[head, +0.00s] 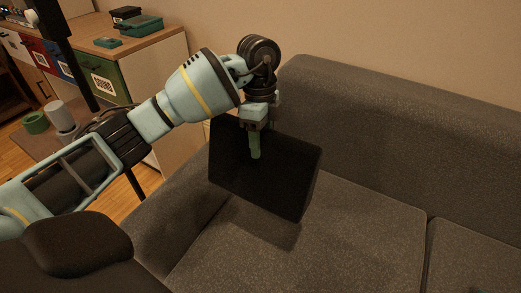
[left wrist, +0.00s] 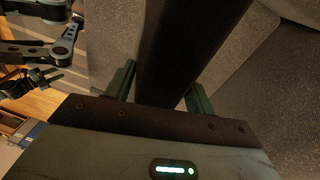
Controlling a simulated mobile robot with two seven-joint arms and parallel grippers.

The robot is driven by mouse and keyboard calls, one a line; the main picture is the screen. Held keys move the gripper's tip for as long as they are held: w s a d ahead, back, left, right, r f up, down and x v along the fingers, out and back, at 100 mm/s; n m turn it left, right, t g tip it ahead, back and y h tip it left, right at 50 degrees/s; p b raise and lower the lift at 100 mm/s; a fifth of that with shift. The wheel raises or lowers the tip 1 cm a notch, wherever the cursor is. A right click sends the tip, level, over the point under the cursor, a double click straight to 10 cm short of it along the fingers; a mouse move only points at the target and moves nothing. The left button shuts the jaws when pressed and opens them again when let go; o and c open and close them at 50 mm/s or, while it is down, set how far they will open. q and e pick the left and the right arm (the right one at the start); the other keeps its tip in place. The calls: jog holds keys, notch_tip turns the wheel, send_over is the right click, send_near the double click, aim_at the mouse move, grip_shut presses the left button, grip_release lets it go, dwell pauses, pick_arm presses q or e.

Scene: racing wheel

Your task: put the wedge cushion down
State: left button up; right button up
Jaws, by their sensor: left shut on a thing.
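The wedge cushion (head: 270,175) is black and shows in the head view as a tilted slab over the left end of the grey sofa seat (head: 350,230). My left gripper (head: 255,150) is shut on its upper part, one green finger showing on its face. In the left wrist view the cushion (left wrist: 180,50) is a dark band between the two green fingers of my left gripper (left wrist: 160,90). A shadow lies on the seat below it; I cannot tell whether its lower edge touches the seat. My right gripper is not recognizable in either view.
The sofa backrest (head: 400,125) rises behind the cushion, and the armrest (head: 175,205) is to its left. The seat to the right is clear. A cabinet (head: 150,60) with green boxes on top stands at the back left. Grey jointed parts (left wrist: 50,48) show in the left wrist view.

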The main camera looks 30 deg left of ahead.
pick_arm(q)
jog(key=shift+r, duration=0.55)
